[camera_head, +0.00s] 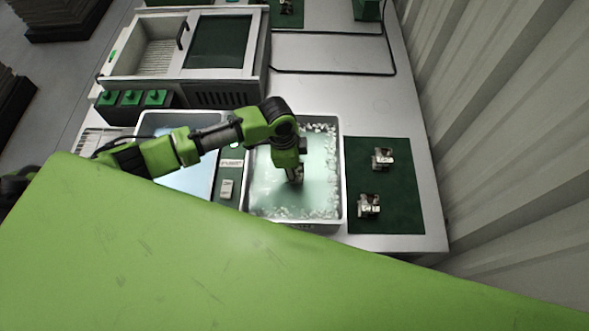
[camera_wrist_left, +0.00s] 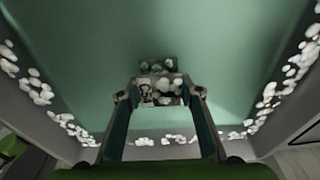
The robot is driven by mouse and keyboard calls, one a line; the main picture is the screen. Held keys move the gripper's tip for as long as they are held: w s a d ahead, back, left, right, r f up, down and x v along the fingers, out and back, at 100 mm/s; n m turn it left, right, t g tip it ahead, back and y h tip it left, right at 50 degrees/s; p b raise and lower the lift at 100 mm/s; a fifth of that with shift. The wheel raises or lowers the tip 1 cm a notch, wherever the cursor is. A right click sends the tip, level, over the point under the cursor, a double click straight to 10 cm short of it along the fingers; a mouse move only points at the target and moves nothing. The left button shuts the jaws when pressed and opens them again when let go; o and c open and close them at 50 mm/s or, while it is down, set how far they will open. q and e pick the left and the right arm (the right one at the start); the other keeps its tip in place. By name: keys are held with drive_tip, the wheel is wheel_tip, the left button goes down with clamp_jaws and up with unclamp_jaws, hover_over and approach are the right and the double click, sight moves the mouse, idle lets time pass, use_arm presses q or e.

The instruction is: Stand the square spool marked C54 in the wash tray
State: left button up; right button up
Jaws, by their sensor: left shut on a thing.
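The wash tray (camera_head: 340,205) is a pale basin of greenish liquid with white foam along its edges. My left gripper (camera_head: 294,176) reaches down into it near the middle. My right gripper is not in view.
Two metal spools, one farther (camera_head: 382,158) and one nearer (camera_head: 369,205), stand on a dark green mat (camera_head: 405,215) right of the tray. A second tray with bluish liquid (camera_head: 185,180) lies to the left. A small grey block (camera_head: 226,188) sits between the trays.

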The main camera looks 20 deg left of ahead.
use_arm(q)
drive_tip(key=shift+f, duration=0.15)
drive_tip(key=o, duration=1.4)
drive_tip(key=r, duration=0.4)
drive_tip(key=a+r, duration=0.1)
drive_tip(key=r, duration=0.7)
drive_tip(key=shift+s+a+r+b, duration=0.1)
drive_tip(key=shift+s+a+b, duration=0.15)
drive_tip(key=shift+a+b, duration=0.15)
drive_tip(key=shift+s, duration=0.1)
